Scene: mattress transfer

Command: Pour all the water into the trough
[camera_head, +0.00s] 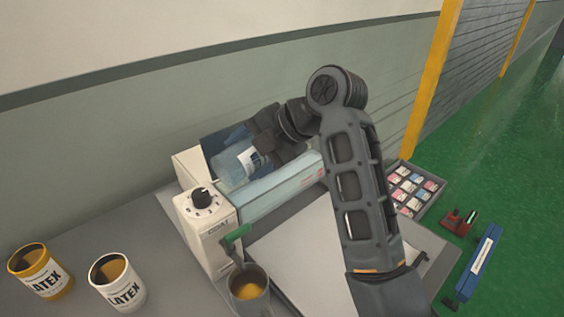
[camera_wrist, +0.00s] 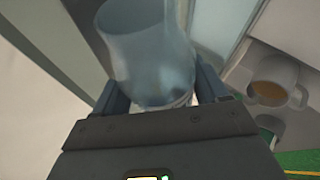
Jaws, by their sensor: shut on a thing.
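A clear bluish container (camera_head: 237,163) with a white label is held on its side, tilted, above the white machine. My gripper (camera_head: 262,140) is shut on it at its right end. In the wrist view the see-through container (camera_wrist: 148,55) sits between the two fingers of my gripper (camera_wrist: 160,97). The long pale teal part (camera_head: 280,190) of the machine, which looks like the trough, lies just below and in front of the container. I cannot tell how much water is in the container or whether any is flowing out.
The machine's white end box (camera_head: 208,228) carries a black knob. Two paint cans, one yellow (camera_head: 40,270) and one white (camera_head: 118,282), stand left. A tray of small packets (camera_head: 414,190) is at right.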

